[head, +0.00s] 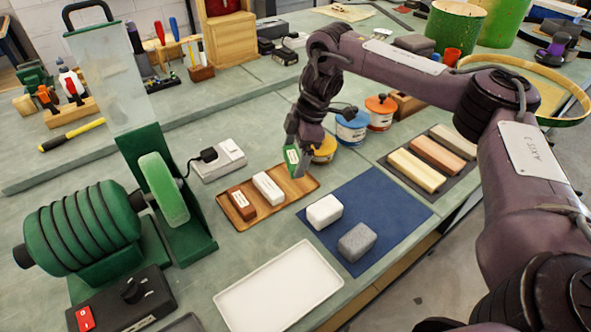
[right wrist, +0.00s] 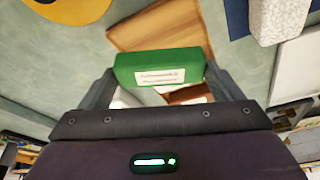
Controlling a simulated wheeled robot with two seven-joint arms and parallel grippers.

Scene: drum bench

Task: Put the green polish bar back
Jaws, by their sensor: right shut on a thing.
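The green polish bar (head: 292,157) with a white label is held in my right gripper (head: 298,160), above the right end of the wooden tray (head: 233,213). In the right wrist view the green bar (right wrist: 160,67) sits between the two fingers, and the wooden tray (right wrist: 150,32) shows beyond it. A brown bar (head: 241,203) and a white bar (head: 268,187) lie in the tray, left of the gripper. The tray's right end under the gripper is partly hidden. My left gripper is not in view.
A blue mat (head: 375,207) with a white block (head: 324,211) and a grey block (head: 357,241) lies right of the tray. An empty white tray (head: 278,287) is in front. The green buffing machine (head: 85,235) stands at left. Several paint tins, including a blue one (head: 351,128), stand close behind the gripper.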

